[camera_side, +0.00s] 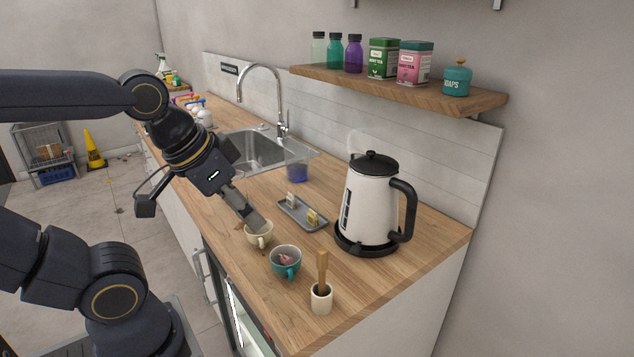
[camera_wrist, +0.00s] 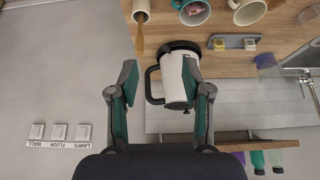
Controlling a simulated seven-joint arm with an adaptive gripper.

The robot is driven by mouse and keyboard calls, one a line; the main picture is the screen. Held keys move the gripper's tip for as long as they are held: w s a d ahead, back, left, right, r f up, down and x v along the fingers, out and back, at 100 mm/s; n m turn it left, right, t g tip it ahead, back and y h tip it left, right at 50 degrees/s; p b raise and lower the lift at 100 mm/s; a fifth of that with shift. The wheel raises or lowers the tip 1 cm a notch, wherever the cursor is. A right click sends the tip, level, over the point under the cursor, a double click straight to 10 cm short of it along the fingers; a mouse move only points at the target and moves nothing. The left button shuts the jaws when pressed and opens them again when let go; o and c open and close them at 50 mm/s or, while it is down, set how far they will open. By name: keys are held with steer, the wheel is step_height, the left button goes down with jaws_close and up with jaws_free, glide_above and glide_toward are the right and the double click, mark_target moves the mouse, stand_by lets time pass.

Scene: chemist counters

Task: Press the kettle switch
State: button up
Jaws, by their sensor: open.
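The white kettle (camera_side: 368,205) with black lid, handle and base stands upright at the right of the counter. It also shows in the wrist view (camera_wrist: 176,78), its handle toward the left, partly behind one finger.
A cream cup (camera_side: 260,236), a teal cup (camera_side: 286,263), a holder with a wooden tool (camera_side: 321,298) and a grey tray (camera_side: 294,217) stand near the kettle. A shelf (camera_side: 420,88) overhangs behind. Labelled wall switches (camera_wrist: 60,132) show in the wrist view.

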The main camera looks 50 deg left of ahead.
mark_target(369, 215)
stand_by(0.3)
